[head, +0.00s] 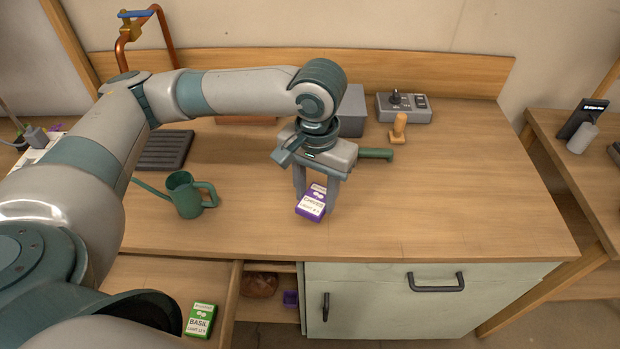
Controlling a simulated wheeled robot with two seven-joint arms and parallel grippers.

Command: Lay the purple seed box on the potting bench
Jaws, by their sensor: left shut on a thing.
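The purple seed box (311,206), with a white label on its face, is between the fingers of my left gripper (315,197) in the head view. The fingers point down and are shut on it. The box is over the front middle of the wooden potting bench (440,210). It is at or just above the bench top; I cannot tell whether it touches. Its sides are partly hidden by the fingers. My right gripper is not in view.
A green watering can (185,196) stands left of the gripper. A green handle (375,154), wooden peg (399,127), grey box (352,112) and control box (404,108) are behind. A green basil box (201,319) lies lower left. The bench's right side is clear.

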